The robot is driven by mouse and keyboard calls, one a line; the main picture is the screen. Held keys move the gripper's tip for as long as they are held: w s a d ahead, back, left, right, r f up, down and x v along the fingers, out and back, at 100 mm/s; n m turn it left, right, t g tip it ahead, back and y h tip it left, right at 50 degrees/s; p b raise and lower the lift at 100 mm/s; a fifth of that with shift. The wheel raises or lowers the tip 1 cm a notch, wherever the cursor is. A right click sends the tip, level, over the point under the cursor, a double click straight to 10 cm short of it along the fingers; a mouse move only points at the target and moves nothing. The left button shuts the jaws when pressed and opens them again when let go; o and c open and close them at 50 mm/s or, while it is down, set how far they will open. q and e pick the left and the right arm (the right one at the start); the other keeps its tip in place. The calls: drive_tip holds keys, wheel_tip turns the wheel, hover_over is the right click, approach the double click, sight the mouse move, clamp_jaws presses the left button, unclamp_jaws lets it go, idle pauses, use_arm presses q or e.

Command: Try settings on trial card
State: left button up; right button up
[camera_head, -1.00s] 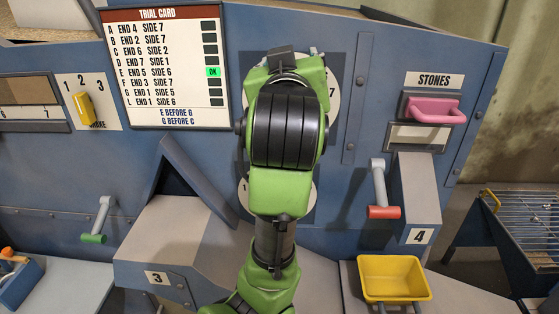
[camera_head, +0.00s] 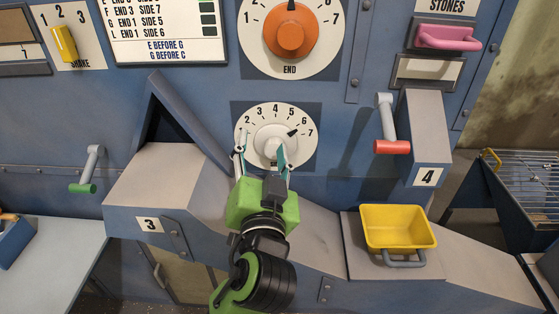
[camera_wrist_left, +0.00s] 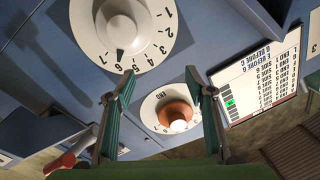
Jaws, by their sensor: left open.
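My left gripper (camera_head: 260,152) is open, its fingers seen either side of the white knob (camera_head: 272,146) of the lower dial (camera_head: 252,118). In the left wrist view, this knob (camera_wrist_left: 116,28) lies beyond and left of the open fingertips (camera_wrist_left: 160,76), so they look apart. The knob's black mark is near 6. The upper END dial (camera_head: 257,40) has an orange knob (camera_head: 290,36) with its mark at the top, about 4. The trial card (camera_head: 165,48) is cut off at the top; the wrist view shows one green-lit cell on the card (camera_wrist_left: 265,85). My right gripper is out of view.
A yellow bin (camera_head: 397,222) sits on the ledge at right. A red-tipped lever (camera_head: 390,146), a green-tipped lever (camera_head: 84,188), a pink STONES handle (camera_head: 447,38) and a yellow SHAKE switch (camera_head: 65,42) are on the blue panel. A slanted blue flap (camera_head: 190,120) stands left of the lower dial.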

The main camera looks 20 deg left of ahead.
sight(274, 153)
use_arm(q)
drive_tip(key=s+d+f+m+h+b, duration=0.1)
drive_tip(key=s+d+f+m+h, duration=0.15)
drive_tip(key=s+f, duration=0.35)
drive_tip(key=shift+m+y, duration=0.25)
drive_tip(key=shift+y, duration=0.2)
drive_tip(key=p+x, duration=0.1)
drive_tip(key=x, duration=0.3)
drive_tip(key=p+x, duration=0.1)
drive_tip(key=x, duration=0.4)
drive_tip(key=f+p+x, duration=0.1)
drive_tip(key=p+x, duration=0.1)
drive_tip(key=x, duration=0.3)
drive_tip(key=shift+d, duration=0.4)
drive_tip(key=shift+w+a+f, duration=0.1)
drive_tip(key=shift+w+f, duration=0.05)
drive_tip(key=shift+w, duration=0.4)
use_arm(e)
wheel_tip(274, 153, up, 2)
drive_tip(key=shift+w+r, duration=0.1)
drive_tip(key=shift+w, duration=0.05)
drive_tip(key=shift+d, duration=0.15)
use_arm(q)
drive_tip(key=c, duration=1.1)
